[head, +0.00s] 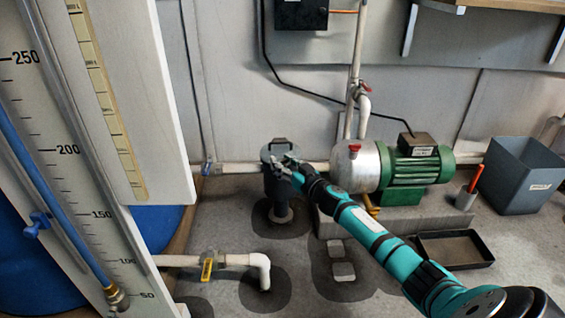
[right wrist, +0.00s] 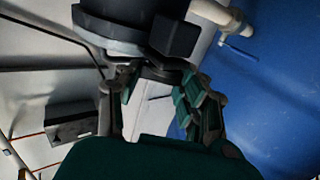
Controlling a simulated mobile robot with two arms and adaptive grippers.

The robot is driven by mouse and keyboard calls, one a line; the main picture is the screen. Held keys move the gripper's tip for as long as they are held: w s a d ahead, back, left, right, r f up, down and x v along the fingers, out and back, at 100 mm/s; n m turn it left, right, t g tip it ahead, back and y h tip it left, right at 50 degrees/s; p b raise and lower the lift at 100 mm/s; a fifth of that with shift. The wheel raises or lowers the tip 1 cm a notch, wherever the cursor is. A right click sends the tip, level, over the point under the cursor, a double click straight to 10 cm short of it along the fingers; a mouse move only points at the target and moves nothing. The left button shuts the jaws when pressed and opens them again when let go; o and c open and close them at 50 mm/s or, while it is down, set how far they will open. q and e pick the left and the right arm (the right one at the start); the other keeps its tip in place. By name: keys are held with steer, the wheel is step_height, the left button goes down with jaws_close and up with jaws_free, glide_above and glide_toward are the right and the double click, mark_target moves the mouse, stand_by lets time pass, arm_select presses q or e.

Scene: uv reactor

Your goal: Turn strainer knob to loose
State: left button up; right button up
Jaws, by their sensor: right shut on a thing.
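The strainer (head: 278,150) is a dark upright body with a grey lid and a handle on top, standing on the pipe line left of the pump. My right gripper (head: 287,167) reaches it from the lower right and covers part of its side. In the right wrist view the strainer (right wrist: 115,22) fills the top. The fingers of my right gripper (right wrist: 160,78) are around a dark knob (right wrist: 160,72) on the strainer, shut on it. Most of the knob is hidden in the head view. My left gripper is not in view.
The green pump (head: 412,168) sits on a plinth to the right, with a black tray (head: 455,249) in front and a grey bin (head: 524,176) beyond. A pipe with a yellow valve handle (head: 207,269) runs at lower left. A scaled board (head: 75,170) stands at left.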

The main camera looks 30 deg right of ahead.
steer(key=n+y, duration=0.1)
steer(key=y, duration=0.1)
steer(key=shift+d+n+y, duration=0.3)
steer(key=shift+n+y, duration=0.1)
steer(key=shift+w+f+n+g+y+b, duration=0.1)
steer(key=shift+n+g+y+b, duration=0.3)
steer(key=shift+y, duration=0.4)
steer(key=n+g+y+b, duration=0.1)
steer(key=n+y+b, duration=0.1)
steer(key=y+b, duration=0.1)
steer(key=n+g+y+b, duration=0.2)
steer(key=b, duration=0.1)
steer(key=shift+d+f+y, duration=0.15)
steer(key=shift+y, duration=0.25)
steer(key=shift+w+n+g+y+b, duration=0.1)
steer(key=shift+n+g+y+b, duration=0.65)
steer(key=shift+b, duration=0.75)
steer(key=shift+r, duration=0.2)
steer(key=o, duration=1.2)
steer(key=shift+r, duration=0.1)
